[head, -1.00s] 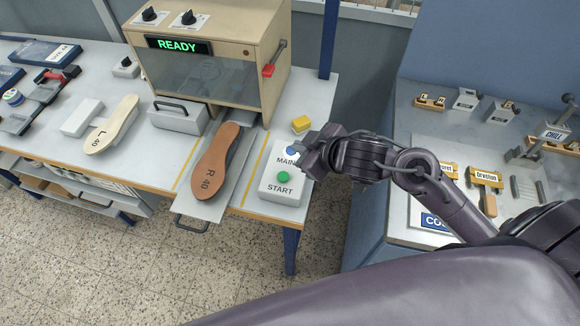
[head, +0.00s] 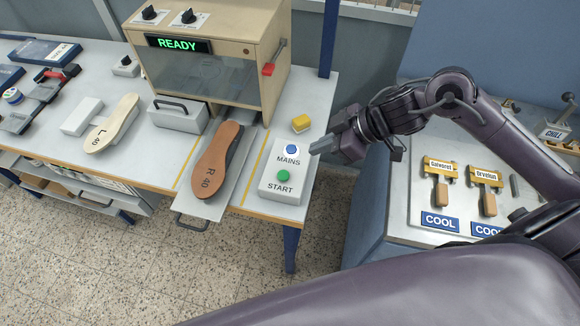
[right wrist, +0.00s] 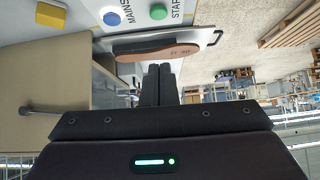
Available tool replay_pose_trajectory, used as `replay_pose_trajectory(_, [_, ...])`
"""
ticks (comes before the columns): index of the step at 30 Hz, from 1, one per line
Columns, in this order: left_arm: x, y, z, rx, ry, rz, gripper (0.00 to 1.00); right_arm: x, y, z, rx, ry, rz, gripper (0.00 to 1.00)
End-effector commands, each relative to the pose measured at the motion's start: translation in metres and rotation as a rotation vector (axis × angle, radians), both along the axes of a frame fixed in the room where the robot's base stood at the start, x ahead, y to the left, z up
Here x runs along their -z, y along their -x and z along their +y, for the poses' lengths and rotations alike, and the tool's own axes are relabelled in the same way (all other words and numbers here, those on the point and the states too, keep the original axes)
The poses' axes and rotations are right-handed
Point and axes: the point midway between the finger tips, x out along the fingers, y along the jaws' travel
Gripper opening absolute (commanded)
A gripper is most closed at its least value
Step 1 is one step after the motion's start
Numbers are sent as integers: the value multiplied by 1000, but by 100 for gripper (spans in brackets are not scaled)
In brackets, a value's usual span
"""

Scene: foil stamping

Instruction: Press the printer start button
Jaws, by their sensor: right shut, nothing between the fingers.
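The white control box (head: 268,190) stands at the right end of the bench. It has a blue MAINS button (head: 291,149) and a green START button (head: 283,175). In the right wrist view the blue button (right wrist: 112,18) and green button (right wrist: 158,11) are at the top. My right gripper (head: 318,148) is shut and empty, just right of the blue button and apart from the green one. Its closed fingers (right wrist: 158,82) show in the right wrist view. The printer (head: 205,70) shows READY on its display (head: 180,45). My left gripper is not in view.
A brown R 40 insole (head: 214,165) lies on the pulled-out tray (head: 196,207) left of the box. A yellow block (head: 301,123) sits behind the box. A pale L 40 insole (head: 111,125) lies further left. Two stamps (head: 440,185) (head: 487,188) lie on the right-hand table.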

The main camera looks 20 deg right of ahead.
Motion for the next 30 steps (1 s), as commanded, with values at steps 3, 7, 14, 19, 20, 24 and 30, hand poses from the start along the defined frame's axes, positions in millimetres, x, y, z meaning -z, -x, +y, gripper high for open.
replay_pose_trajectory(3, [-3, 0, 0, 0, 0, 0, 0, 6, -5, 7, 2, -5, -1, 0])
replay_pose_trajectory(7, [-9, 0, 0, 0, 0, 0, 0, 22, -13, 21, 2, -7, 1, 0])
replay_pose_trajectory(14, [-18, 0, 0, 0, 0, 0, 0, 58, -32, 50, 2, -6, 1, 0])
replay_pose_trajectory(19, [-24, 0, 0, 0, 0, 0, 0, 86, -35, 58, 1, -1, 5, 0])
replay_pose_trajectory(20, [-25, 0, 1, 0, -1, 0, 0, 91, -34, 57, 1, 0, 5, 0])
replay_pose_trajectory(24, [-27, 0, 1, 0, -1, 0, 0, 104, -34, 57, 0, 0, 2, 0])
replay_pose_trajectory(30, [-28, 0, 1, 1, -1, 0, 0, 111, -34, 57, -1, 0, -1, 0])
